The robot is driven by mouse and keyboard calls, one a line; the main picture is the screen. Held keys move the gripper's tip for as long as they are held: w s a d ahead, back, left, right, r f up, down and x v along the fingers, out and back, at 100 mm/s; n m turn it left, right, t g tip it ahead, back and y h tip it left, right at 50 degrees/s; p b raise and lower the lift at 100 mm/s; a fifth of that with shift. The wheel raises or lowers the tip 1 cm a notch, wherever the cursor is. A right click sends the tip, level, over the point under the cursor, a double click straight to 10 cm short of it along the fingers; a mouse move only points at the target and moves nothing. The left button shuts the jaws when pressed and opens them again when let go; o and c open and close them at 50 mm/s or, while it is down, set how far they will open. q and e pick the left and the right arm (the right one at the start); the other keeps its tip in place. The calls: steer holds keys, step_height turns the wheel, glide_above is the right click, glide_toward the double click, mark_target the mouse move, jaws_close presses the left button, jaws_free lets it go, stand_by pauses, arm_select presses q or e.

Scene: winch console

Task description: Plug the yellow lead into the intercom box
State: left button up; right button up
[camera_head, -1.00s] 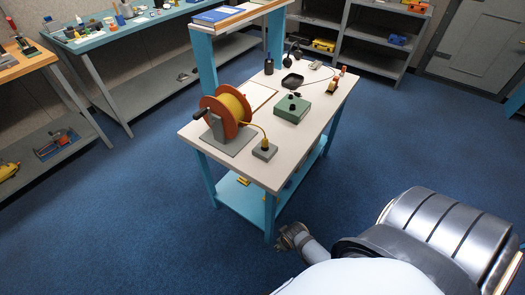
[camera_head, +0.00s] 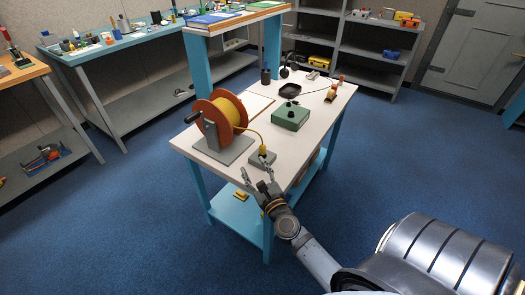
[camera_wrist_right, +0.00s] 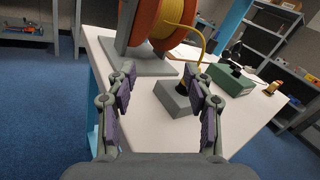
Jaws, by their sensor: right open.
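A yellow lead (camera_head: 249,131) runs from an orange winch drum wound with yellow cable (camera_head: 222,115) to a plug standing upright on a small grey block (camera_head: 262,160) near the table's front edge. In the wrist view the yellow lead (camera_wrist_right: 201,45) arches down to the grey block (camera_wrist_right: 174,98), partly behind a finger. The green box (camera_head: 291,117), seemingly the intercom box, has a black knob-like part on top; it also shows in the wrist view (camera_wrist_right: 231,80). My right gripper (camera_head: 257,184) is open and empty, just in front of the grey block. My left gripper is not in view.
A raised shelf (camera_head: 190,55) stands at the table's back left. Blue floor surrounds the table.

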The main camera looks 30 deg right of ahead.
mark_target(263, 150)
steer(key=d+f+m+h, duration=0.1)
steer(key=m, duration=0.1)
steer(key=d+m+g+h, duration=0.1)
steer(key=d+m, duration=0.1)
steer(key=s+d+f+m+h, duration=0.1)
steer(key=d+m+h, duration=0.1)
steer(key=shift+d+f+m+g, duration=0.25)
steer(key=shift+f+m+g, duration=0.1)
steer(key=shift+m+g, duration=0.05)
steer(key=x, duration=0.4)
steer(key=shift+w+r+p, duration=0.15)
steer(key=shift+w+p, duration=0.15)
steer(key=shift+p, duration=0.1)
steer(key=shift+w+d, duration=0.15)
steer(key=shift+w, duration=0.35)
steer(key=x, duration=0.4)
steer(key=shift+w+r+p, duration=0.1)
steer(key=shift+r+p, duration=0.25)
steer(key=shift+p, duration=0.05)
steer(key=shift+w+f, duration=0.1)
steer(key=shift+w, duration=0.3)
steer(key=shift+s, duration=0.1)
steer(key=shift+c, duration=0.3)
